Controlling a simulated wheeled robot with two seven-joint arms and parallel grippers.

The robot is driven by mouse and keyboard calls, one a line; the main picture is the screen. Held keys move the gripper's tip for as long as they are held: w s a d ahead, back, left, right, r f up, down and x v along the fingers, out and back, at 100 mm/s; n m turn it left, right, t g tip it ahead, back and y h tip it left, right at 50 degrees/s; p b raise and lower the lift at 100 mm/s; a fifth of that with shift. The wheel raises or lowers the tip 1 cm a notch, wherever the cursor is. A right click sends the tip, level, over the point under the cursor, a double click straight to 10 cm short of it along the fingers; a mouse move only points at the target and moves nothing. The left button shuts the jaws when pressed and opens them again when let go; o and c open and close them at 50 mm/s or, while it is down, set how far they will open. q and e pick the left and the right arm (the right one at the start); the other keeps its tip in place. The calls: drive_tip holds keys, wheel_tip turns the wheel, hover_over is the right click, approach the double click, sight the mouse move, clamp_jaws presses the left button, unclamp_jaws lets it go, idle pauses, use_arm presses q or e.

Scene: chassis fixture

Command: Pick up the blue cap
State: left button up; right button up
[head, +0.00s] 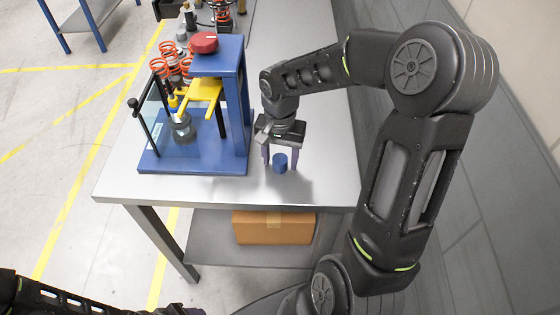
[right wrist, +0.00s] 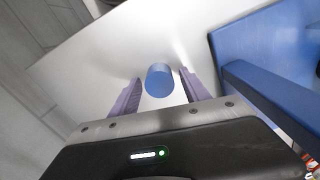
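The blue cap (head: 280,163) is a small blue cylinder standing on the metal table, right of the blue fixture. It also shows in the right wrist view (right wrist: 159,80), between and slightly beyond the fingertips. My right gripper (head: 280,160) is open and points down over the cap, with one finger on each side. In the right wrist view, gaps show between the cap and both fingers (right wrist: 160,82). My left arm shows at the lower left of the head view, with its gripper barely in view at the bottom edge.
The blue fixture (head: 205,157) with a red knob (head: 204,42) and yellow bracket (head: 201,92) stands left of my right gripper. Orange springs (head: 172,62) stand behind it. The metal table (head: 325,185) is bare around the cap. A cardboard box (head: 255,230) sits on the lower shelf.

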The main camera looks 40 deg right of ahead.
sight(280, 158)
clamp_jaws()
idle(0.3)
wheel_tip(280, 158, up, 10)
drive_tip(key=shift+b, duration=0.65)
idle(0.5)
